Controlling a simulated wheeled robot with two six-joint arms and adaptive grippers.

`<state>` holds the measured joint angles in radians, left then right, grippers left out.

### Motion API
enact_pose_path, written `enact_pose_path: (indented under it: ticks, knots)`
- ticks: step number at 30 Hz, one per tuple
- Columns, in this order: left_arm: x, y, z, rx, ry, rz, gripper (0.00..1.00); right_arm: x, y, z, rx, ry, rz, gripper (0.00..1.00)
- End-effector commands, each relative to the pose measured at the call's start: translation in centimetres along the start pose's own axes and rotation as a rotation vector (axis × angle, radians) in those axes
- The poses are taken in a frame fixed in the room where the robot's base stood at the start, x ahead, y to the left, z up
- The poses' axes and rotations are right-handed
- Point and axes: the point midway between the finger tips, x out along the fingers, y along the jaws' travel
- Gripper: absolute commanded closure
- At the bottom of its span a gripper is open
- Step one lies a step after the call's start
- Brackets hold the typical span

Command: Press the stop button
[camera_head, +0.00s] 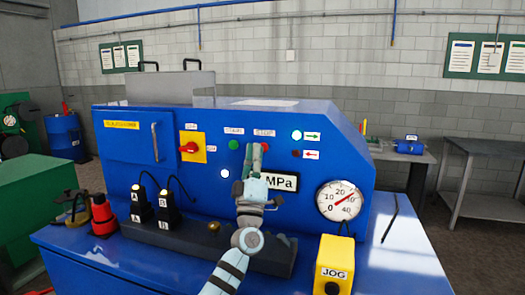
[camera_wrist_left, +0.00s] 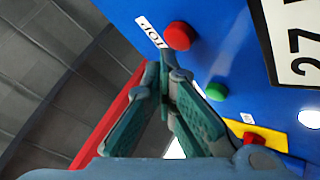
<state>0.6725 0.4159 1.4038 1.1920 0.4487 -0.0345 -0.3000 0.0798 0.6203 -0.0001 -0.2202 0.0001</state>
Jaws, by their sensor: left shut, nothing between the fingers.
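The red stop button (camera_wrist_left: 179,36) sticks out of the blue panel in the left wrist view, beside a white label (camera_wrist_left: 151,32) of which "TOP" can be read. My left gripper (camera_wrist_left: 166,75) is shut and empty, its fingertips close to the button; I cannot tell whether they touch it. In the head view the left gripper (camera_head: 254,150) is in front of the panel, just below the white labels (camera_head: 264,132), and largely covers the stop button. The green button (camera_head: 234,144) is to its left. My right gripper is not in view.
A red switch on a yellow plate (camera_head: 192,147) is further left on the panel. The pressure display (camera_head: 283,182) and round gauge (camera_head: 339,200) are to the right. Black crimper blocks (camera_head: 168,206) and a yellow JOG box (camera_head: 334,262) stand on the blue ledge.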

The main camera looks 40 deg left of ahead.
Motion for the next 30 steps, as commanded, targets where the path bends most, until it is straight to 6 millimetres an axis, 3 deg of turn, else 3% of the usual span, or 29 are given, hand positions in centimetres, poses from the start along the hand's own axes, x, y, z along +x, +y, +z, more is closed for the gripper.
enact_pose_path:
  ticks: [30]
  knots:
    - [0.48,-0.53,0.49,0.0,-0.001,-0.001,1.0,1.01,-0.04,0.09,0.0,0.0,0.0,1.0]
